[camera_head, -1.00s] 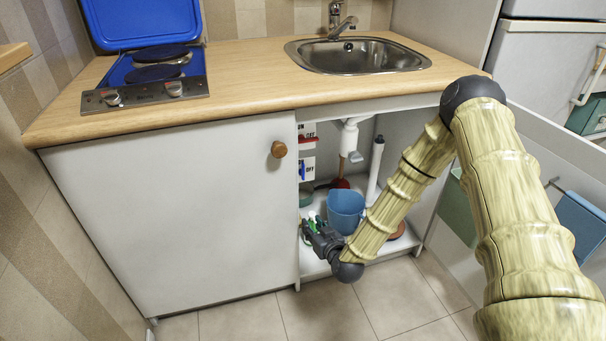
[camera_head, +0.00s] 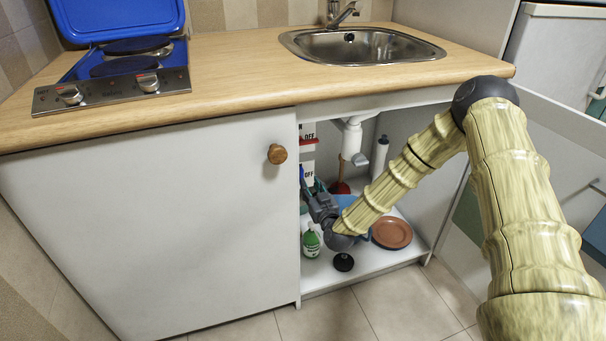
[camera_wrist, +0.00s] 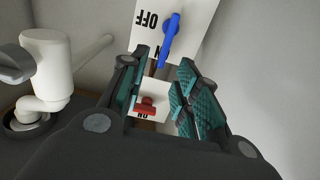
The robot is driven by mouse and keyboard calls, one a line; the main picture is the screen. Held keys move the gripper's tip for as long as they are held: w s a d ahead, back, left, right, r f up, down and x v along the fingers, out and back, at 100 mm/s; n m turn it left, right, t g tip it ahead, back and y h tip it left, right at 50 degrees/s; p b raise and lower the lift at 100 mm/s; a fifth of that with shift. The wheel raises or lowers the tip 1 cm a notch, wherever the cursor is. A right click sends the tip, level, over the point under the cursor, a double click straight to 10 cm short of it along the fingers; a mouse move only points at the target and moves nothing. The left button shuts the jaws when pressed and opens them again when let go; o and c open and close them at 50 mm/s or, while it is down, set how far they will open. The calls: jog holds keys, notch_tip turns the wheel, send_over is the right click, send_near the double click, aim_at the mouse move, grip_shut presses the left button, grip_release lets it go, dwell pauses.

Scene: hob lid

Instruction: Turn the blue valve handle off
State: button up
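The blue valve handle (camera_wrist: 171,38) is at the top of the wrist view, on a white plate (camera_wrist: 201,22) marked OFF and ON. It lies slightly slanted, its lower end near the partly hidden ON lettering and the OFF lettering beside it on the left. In the head view only a sliver of blue (camera_head: 302,172) shows at the cupboard's left edge. My gripper (camera_wrist: 166,62) is open, its teal-padded fingers apart with the handle just beyond the tips. Nothing is held. In the head view my gripper (camera_head: 318,198) is inside the cupboard, partly hidden.
A red handle (camera_wrist: 146,104) on a second plate shows between the fingers. A white drain pipe (camera_wrist: 45,70) stands at left in the wrist view. The closed cupboard door (camera_head: 170,215) borders the opening. A green-and-white bottle (camera_head: 311,241) and brown plate (camera_head: 392,233) are on the cupboard floor.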

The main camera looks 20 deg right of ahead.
aim_at(302, 174)
jog(key=w, duration=0.3)
jog(key=w+b, duration=0.1)
jog(key=w, duration=0.2)
jog(key=w+b, duration=0.1)
jog(key=w, duration=0.1)
jog(key=shift+w+a+f, duration=0.1)
jog(key=shift+w+a, duration=0.3)
jog(key=shift+c, duration=0.4)
grip_shut()
jog(key=shift+d, duration=0.15)
